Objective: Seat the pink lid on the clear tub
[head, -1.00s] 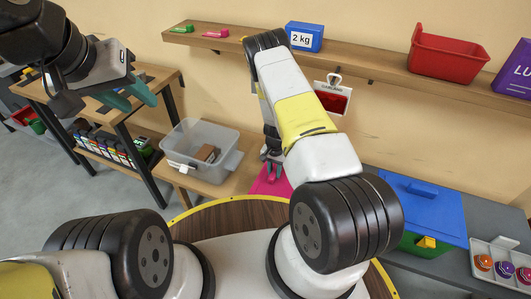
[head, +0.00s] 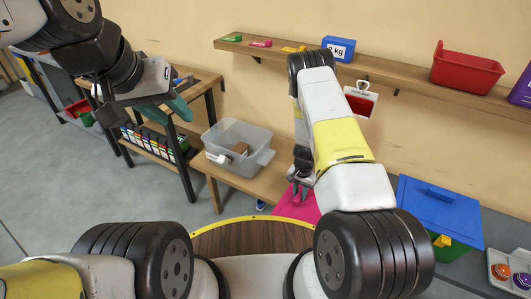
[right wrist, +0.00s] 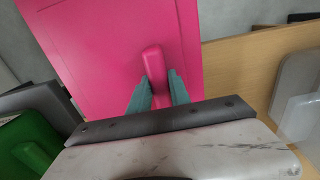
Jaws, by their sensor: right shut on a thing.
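The pink lid (head: 294,208) is partly hidden behind my right arm in the head view. In the right wrist view the lid (right wrist: 115,45) shows as a flat panel with a raised bar handle. My right gripper (head: 299,194) is shut on that handle; its teal fingers (right wrist: 158,90) sit on both sides of it. The clear tub (head: 262,158) stands open on a wooden bench, left of the lid, with a brown block inside. Its edge shows at the right of the wrist view (right wrist: 297,112). My left gripper (head: 171,110) is open and empty at upper left, away from the tub.
A wall shelf (head: 395,77) above carries a blue 2 kg box (head: 338,50) and a red bin (head: 466,70). A blue-lidded green box (head: 440,205) stands at right. A wooden rack (head: 190,85) stands left of the tub. Bare bench (head: 268,187) lies between tub and lid.

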